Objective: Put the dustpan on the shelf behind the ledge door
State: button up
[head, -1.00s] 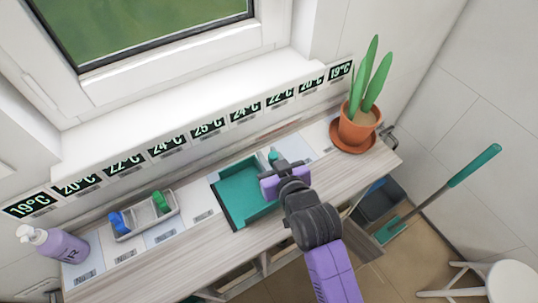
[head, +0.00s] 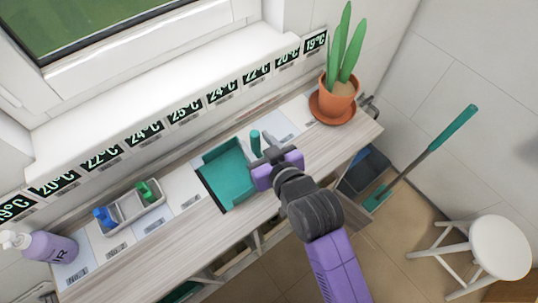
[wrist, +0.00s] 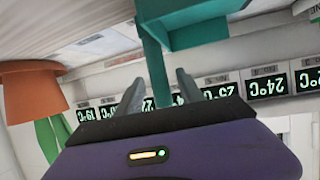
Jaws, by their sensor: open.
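The teal dustpan (head: 228,178) lies on the wooden ledge (head: 160,248) below the window, with its short handle (head: 255,143) sticking up at its right end. My gripper (head: 268,156) is at the handle, above the ledge. In the wrist view the dustpan (wrist: 200,35) is at the top and its handle (wrist: 156,70) runs down between my two spread fingers (wrist: 161,90). The fingers are open, and I cannot tell whether either one touches the handle. My wrist hides part of the ledge. I cannot make out the ledge door clearly; open framing (head: 250,245) shows under the ledge front.
A potted plant (head: 337,100) stands at the ledge's right end. A grey caddy (head: 130,215) and a purple pump bottle (head: 50,247) stand on the left. A long-handled teal tool (head: 430,150), dark bin (head: 362,172) and white stool (head: 497,248) are at the right.

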jog(key=v, duration=0.8)
jog(key=shift+b, duration=0.4)
jog(key=s+d+m+t+h, duration=0.1)
jog(key=s+d+h, duration=0.1)
jog(key=s+d, duration=0.3)
jog(key=s+d+m+h, duration=0.1)
jog(key=s+d, duration=0.5)
jog(key=s, duration=0.6)
jog(key=s+d+m+t+h, duration=0.1)
jog(key=s+d+m+h, duration=0.1)
jog(key=s+d, duration=0.4)
jog(key=s+r+m, duration=0.1)
jog(key=s, duration=0.2)
jog(key=shift+s+d+t+h, duration=0.2)
jog(key=shift+s+t+h, duration=0.1)
jog(key=shift+o, duration=0.4)
jog(key=shift+s+d+r, duration=0.1)
jog(key=shift+s+r, duration=0.2)
